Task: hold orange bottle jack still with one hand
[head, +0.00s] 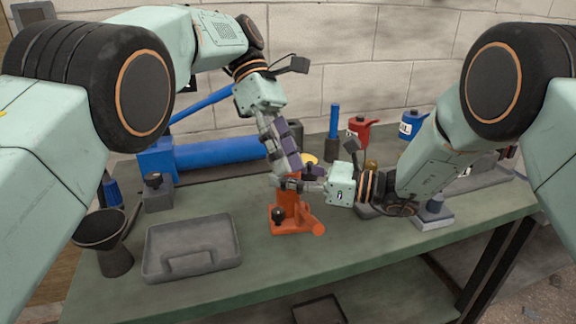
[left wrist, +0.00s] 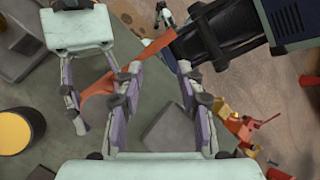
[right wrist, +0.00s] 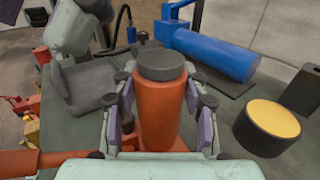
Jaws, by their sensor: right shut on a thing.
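The orange bottle jack (head: 292,213) stands upright on the green bench (head: 262,265), its base in plain view. Its orange cylinder (right wrist: 160,115) with a dark grey cap fills the space between my right fingers. My right gripper (head: 290,185) comes in from the right and is shut around the jack's upper body. My left gripper (head: 290,165) hangs from above, close beside the jack and the right gripper. In the left wrist view its fingers (left wrist: 161,70) stand apart. Its tips are partly covered in the head view.
A blue cylinder (head: 220,153) lies behind the jack. A yellow-topped dark tin (right wrist: 270,120) stands close by. A grey tray (head: 192,247) and a dark funnel (head: 103,240) are at front left. Red (head: 360,130) and blue (head: 411,124) cans stand at the back. Bench front is clear.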

